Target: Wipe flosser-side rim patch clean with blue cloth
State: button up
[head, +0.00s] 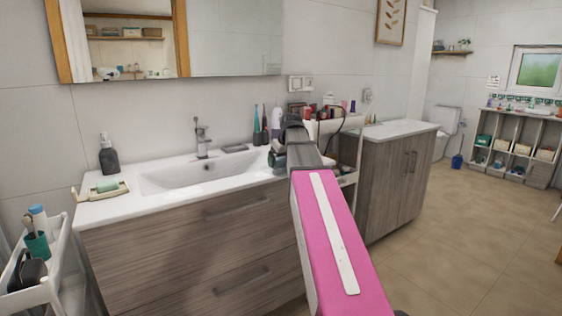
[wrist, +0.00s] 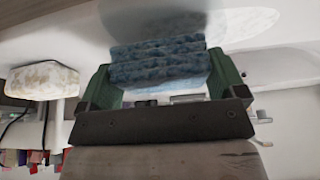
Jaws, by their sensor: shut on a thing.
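My gripper (wrist: 160,78) is shut on the blue cloth (wrist: 158,62), a folded fuzzy bundle held between its two green fingers in the wrist view. The cloth is close to the white basin top, but I cannot tell whether it touches. A greyish area (wrist: 135,25) on the white surface shows beside the cloth; I cannot tell whether it is smear or shadow. In the head view my gripper (head: 279,157) is at the right end of the white basin top (head: 110,207), near a white flosser-like item (head: 276,116). My arm hides the cloth and most of the rim there.
A dark soap bottle (head: 108,158) and a tray with a green block (head: 106,186) stand at the counter's left. A cart with bottles stands right of the basin. A mottled cream block (wrist: 42,80) shows in the wrist view.

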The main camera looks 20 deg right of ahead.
aim_at(270, 172)
jog(key=shift+f, duration=0.85)
dwell(0.8)
jog(key=shift+s+a+r, duration=0.1)
jog(key=shift+s+a, duration=0.15)
jog(key=shift+a, duration=0.55)
jog(key=shift+s+a+f, duration=0.1)
jog(key=shift+s+a, duration=0.2)
jog(key=shift+a, duration=0.45)
jog(key=shift+s+a+r, duration=0.1)
jog(key=shift+s+a, duration=0.15)
jog(key=shift+a, duration=0.55)
jog(key=shift+s+a, duration=0.25)
jog(key=shift+a, duration=0.5)
jog(key=shift+s+a, duration=0.2)
jog(key=shift+a, duration=0.5)
jog(key=shift+s+a, duration=0.25)
jog(key=shift+a, duration=0.5)
jog(key=shift+w+d, duration=0.35)
jog(key=shift+d, duration=0.65)
jog(key=shift+w+d, duration=0.35)
jog(key=shift+d, duration=0.6)
jog(key=shift+w+d, duration=0.35)
jog(key=shift+d, duration=0.65)
jog(key=shift+w+d+f, duration=0.1)
jog(key=shift+w+d, duration=0.05)
jog(key=shift+d, duration=0.6)
jog(key=shift+w+d+f, duration=0.1)
jog(key=shift+w+d, duration=0.05)
jog(key=shift+d, duration=0.55)
